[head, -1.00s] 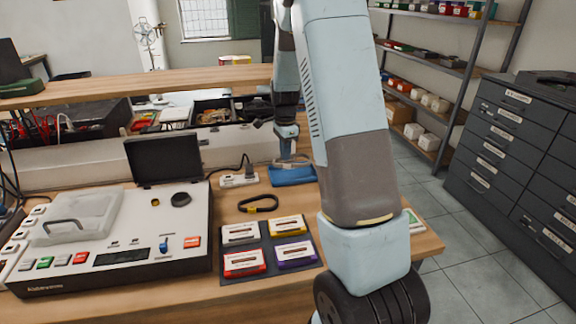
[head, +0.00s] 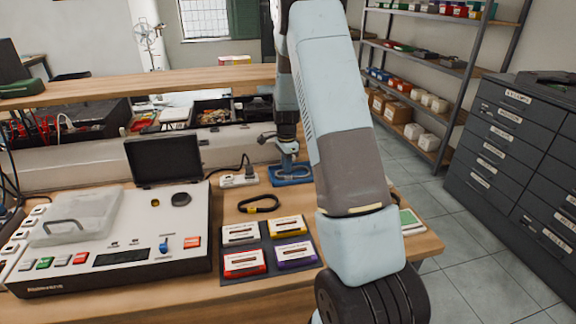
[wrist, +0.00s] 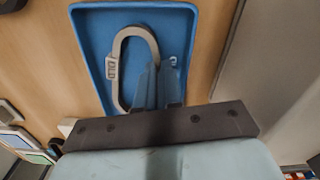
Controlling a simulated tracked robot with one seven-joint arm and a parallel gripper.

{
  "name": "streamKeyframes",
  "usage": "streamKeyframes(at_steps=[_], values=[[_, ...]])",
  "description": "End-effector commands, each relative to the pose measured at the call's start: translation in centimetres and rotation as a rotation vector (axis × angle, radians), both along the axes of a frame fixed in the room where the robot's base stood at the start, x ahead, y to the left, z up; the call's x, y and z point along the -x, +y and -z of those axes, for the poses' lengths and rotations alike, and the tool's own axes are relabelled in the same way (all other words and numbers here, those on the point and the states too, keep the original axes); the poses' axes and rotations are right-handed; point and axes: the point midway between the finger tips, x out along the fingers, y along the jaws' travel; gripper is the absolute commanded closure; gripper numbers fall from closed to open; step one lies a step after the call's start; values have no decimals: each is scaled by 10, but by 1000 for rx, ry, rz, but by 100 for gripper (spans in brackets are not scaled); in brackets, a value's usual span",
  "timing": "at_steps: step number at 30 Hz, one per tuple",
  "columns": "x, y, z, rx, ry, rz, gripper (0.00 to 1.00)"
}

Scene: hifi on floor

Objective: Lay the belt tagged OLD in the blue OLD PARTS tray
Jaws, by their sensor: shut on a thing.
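The blue tray (head: 304,180) lies on the workbench behind the cassettes; it also shows in the wrist view (wrist: 88,50). A worn grey belt loop (wrist: 121,43) with a pale tag (wrist: 111,68) is within the tray's outline in the wrist view. My gripper (wrist: 158,72) is shut on the belt's right side, over the tray. In the head view my gripper (head: 289,163) is low at the tray. Whether the belt touches the tray floor is unclear. The tag's writing is too small to read.
Several cassettes on a dark mat (head: 228,277) lie in front. A cassette deck (head: 130,230) fills the left, and a power strip (head: 238,180) is beside the tray.

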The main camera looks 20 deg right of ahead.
Motion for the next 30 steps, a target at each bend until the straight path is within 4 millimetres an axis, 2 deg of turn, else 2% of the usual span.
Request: streamKeyframes(at_steps=[5, 6, 9, 19, 23, 30], values=[[0, 0, 2, 0, 1, 0, 100], [0, 0, 2, 0, 1, 0, 92], [0, 0, 2, 0, 1, 0, 84], [0, 1, -4, 1, -1, -1, 84], [-1, 1, -19, 1, -2, -2, 84], [-1, 1, -66, 1, -3, -2, 84]])
